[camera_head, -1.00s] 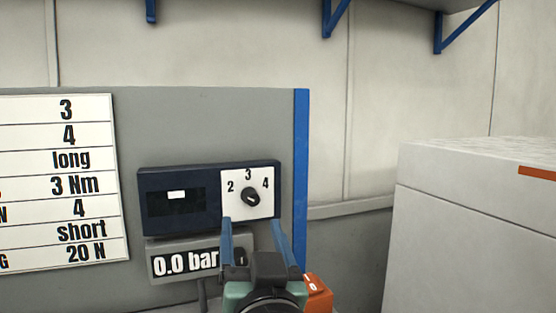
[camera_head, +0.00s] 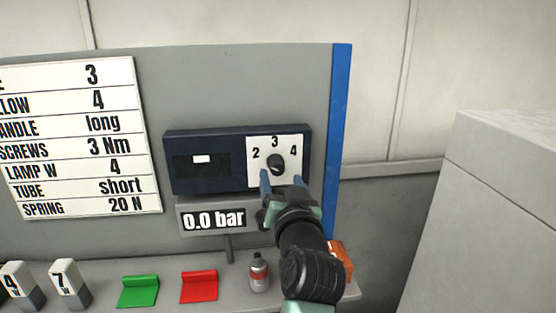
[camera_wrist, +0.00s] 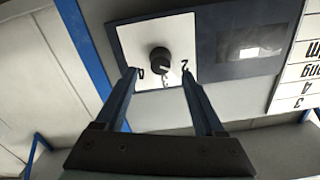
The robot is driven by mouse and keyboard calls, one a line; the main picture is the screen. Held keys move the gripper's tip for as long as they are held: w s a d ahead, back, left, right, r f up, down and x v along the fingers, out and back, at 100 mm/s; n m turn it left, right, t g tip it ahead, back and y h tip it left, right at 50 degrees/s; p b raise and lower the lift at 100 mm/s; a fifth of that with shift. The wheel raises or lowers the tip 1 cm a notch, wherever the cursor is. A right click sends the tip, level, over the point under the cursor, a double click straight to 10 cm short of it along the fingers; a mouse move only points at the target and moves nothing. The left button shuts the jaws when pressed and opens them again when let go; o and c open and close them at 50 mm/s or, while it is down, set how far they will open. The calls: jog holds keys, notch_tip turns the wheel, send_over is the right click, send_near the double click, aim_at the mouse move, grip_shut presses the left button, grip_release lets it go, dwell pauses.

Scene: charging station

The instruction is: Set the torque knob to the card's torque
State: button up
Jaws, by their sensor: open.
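The torque knob (camera_head: 276,164) is a small black knob on a white dial plate marked 2, 3 and 4, at the right end of a dark blue box (camera_head: 188,186). The knob also shows in the wrist view (camera_wrist: 160,60); where it points is too small to tell surely. The white card (camera_head: 90,150) at the left reads "3 Nm" in its screws row. My gripper (camera_head: 282,179) is open and empty, its blue fingers in front of the plate's lower part. In the wrist view the fingertips (camera_wrist: 160,75) lie on both sides of the knob's line, apart from it.
A pressure display (camera_head: 213,219) reading 0.0 bar sits below the box. On the ledge are a green holder (camera_head: 138,291), a red holder (camera_head: 199,287), a small bottle (camera_head: 259,272) and white blocks (camera_head: 66,280). An orange box (camera_head: 341,258) is behind my arm. A white cabinet stands right.

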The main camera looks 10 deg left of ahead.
aim_at(278, 169)
jog(key=shift+p+x, duration=0.9)
jog(key=shift+x, duration=2)
grip_shut()
